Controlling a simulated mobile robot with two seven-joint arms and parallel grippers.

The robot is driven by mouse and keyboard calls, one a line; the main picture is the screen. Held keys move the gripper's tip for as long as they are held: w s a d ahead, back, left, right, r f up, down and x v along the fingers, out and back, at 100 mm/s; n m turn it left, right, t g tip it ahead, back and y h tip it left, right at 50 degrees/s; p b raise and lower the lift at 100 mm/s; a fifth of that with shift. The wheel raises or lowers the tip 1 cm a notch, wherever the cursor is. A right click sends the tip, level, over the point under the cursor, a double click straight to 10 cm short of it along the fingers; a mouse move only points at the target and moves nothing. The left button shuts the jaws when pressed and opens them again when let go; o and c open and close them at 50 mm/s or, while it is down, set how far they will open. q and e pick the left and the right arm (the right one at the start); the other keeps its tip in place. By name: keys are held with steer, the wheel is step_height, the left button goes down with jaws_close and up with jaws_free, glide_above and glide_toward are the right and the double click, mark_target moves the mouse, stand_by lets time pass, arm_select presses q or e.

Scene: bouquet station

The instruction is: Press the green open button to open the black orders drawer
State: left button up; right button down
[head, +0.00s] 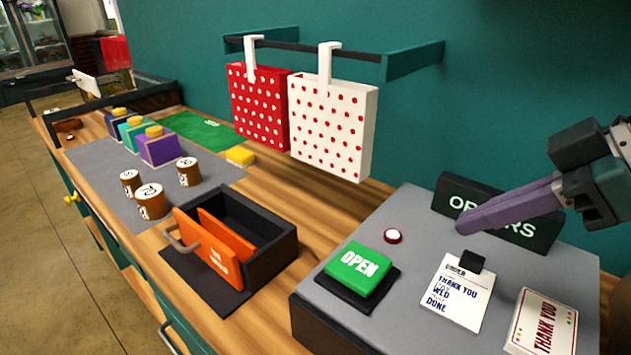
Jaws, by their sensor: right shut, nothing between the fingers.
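The green OPEN button (358,269) sits on a black base on top of the grey-topped black orders unit (335,335) at the lower right. The button looks raised. A black ORDERS sign (450,187) stands at the back of the unit. The unit's front is mostly cut off by the frame edge, so I cannot tell whether its drawer is shut. My right gripper (463,226), with purple fingers, is shut and empty. It reaches in from the right in front of the sign, to the right of the button and apart from it. My left gripper is not in view.
A small red-and-white button (393,236), a thank-you note (458,293) and another card (543,321) lie on the unit. A black box with an orange-fronted insert (270,238) stands left. Polka-dot bags (332,125) hang behind. Wooden cylinders (151,202) stand on a grey mat.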

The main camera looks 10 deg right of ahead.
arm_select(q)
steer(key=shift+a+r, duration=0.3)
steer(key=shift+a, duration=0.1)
arm_select(e)
steer(key=shift+a+r+m, duration=0.45)
steer(key=shift+m, duration=0.05)
steer(key=shift+f, duration=0.1)
glide_above(376, 263)
steer(key=s+d, duration=0.2)
steer(key=f, duration=0.6)
steer(key=shift+s+a+f+p, duration=0.1)
steer(key=shift+a+f+p, duration=0.1)
steer(key=shift+f+p, duration=0.2)
step_height(376, 263, down, 3)
steer(key=shift+r, duration=0.15)
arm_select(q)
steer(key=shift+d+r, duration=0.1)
arm_select(e)
steer(key=shift+f, duration=0.7)
arm_select(q)
steer(key=shift+b, duration=0.3)
arm_select(e)
steer(key=shift+f, duration=0.1)
